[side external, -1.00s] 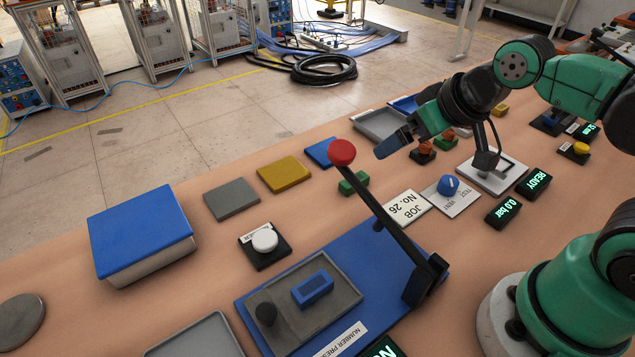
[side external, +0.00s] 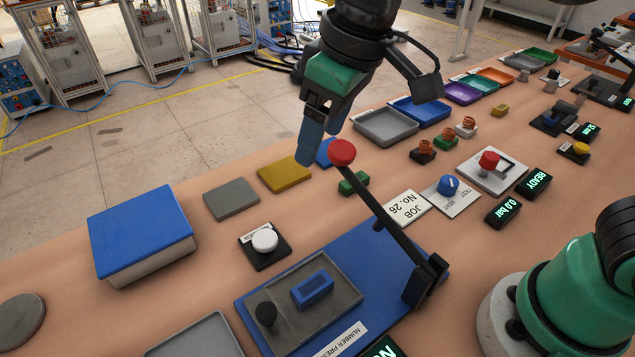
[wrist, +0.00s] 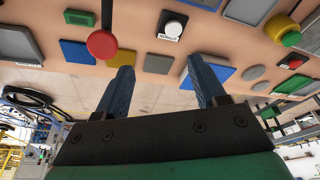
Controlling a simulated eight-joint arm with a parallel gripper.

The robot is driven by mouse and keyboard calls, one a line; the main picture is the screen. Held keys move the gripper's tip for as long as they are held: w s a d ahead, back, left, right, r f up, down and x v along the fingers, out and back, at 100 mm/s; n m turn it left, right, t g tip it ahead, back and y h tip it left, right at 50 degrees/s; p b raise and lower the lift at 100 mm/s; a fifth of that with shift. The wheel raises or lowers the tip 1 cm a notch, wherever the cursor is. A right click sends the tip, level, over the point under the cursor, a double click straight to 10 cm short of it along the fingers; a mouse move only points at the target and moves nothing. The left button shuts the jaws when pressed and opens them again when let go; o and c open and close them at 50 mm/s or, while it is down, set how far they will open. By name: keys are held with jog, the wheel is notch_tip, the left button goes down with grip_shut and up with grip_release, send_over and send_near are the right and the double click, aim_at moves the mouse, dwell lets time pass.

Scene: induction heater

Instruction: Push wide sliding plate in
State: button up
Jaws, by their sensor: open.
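A wide grey plate (side external: 335,318) with a black knob (side external: 266,313) and a blue block (side external: 313,289) on it lies on the blue base of the number press (side external: 384,267). I take it for the sliding plate. A black lever with a red ball (side external: 341,152) slants up over the base. My gripper (side external: 320,142) is open and empty, pointing down, far behind the plate. In the side view its fingers appear just left of the red ball; contact cannot be told. In the wrist view the ball (wrist: 101,43) is left of my fingers (wrist: 160,75).
A white button (side external: 264,240), a grey square (side external: 231,199), a yellow square (side external: 284,174) and a blue-lidded box (side external: 141,230) lie left of the lever. A green block (side external: 353,183) is near the red ball. Trays and small devices fill the right side.

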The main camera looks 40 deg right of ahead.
jog(key=s+a+f+n+g+h, duration=0.1)
jog(key=s+a+n, duration=0.15)
jog(key=a, duration=0.35)
jog(key=s+a+f+n+g+h, duration=0.1)
jog(key=s+a+n+g, duration=0.15)
jog(key=a, duration=0.35)
jog(key=m, duration=0.1)
send_over(266, 310)
jog(key=shift+t+y, duration=0.3)
jog(key=shift+t, duration=0.15)
notch_tip(266, 310, down, 8)
jog(key=shift+f, duration=3.1)
grip_shut()
